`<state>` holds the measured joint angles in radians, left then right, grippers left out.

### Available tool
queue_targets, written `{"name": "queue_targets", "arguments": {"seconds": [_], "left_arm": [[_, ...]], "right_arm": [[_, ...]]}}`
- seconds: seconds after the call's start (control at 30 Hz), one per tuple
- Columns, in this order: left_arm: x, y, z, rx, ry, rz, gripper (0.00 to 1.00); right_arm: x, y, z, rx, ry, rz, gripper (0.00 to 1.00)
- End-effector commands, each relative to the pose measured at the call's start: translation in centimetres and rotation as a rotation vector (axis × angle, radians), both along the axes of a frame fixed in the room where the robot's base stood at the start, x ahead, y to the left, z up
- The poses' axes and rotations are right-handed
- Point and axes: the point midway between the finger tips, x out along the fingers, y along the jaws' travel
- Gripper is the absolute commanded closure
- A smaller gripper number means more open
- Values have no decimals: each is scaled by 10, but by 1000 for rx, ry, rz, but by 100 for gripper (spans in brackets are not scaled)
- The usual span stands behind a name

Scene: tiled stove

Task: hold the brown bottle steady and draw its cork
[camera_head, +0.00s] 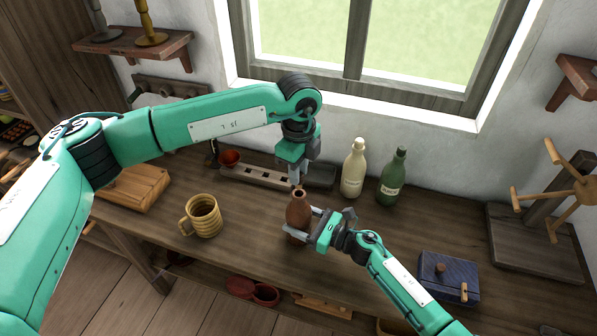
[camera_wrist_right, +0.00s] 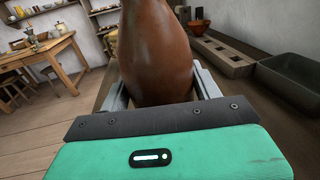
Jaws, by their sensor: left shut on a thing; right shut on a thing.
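The brown bottle (camera_head: 298,213) stands upright on the wooden workbench. My right gripper (camera_head: 305,222) is shut on its body from the right, one finger on each side. In the right wrist view the bottle (camera_wrist_right: 158,50) fills the space between the fingers, its top out of frame. My left gripper (camera_head: 297,180) points down just above the bottle's mouth, its fingers shut on the cork. The cork is mostly hidden between the fingertips. The mouth shows as a ring with a dark middle, apparently open, just below the fingertips.
A ribbed yellow mug (camera_head: 204,217) stands left of the bottle. A cream bottle (camera_head: 354,170) and a green bottle (camera_head: 392,178) stand behind to the right. A blue box (camera_head: 447,278) lies front right. A long rack (camera_head: 258,176) runs along the wall.

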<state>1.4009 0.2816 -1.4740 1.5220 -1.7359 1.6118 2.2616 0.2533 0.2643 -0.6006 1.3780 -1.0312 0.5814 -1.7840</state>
Motion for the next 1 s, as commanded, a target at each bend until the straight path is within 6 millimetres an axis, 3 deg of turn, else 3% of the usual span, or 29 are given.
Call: {"name": "queue_targets", "arguments": {"seconds": [0.37, 0.8, 1.0], "left_arm": [[0, 0, 3, -1, -1, 0, 100], [0, 0, 39, -1, -2, 0, 100], [0, 0, 41, -1, -1, 0, 100]], "right_arm": [[0, 0, -1, -1, 0, 0, 77], [0, 0, -1, -1, 0, 0, 77], [0, 0, -1, -1, 0, 0, 77]]}}
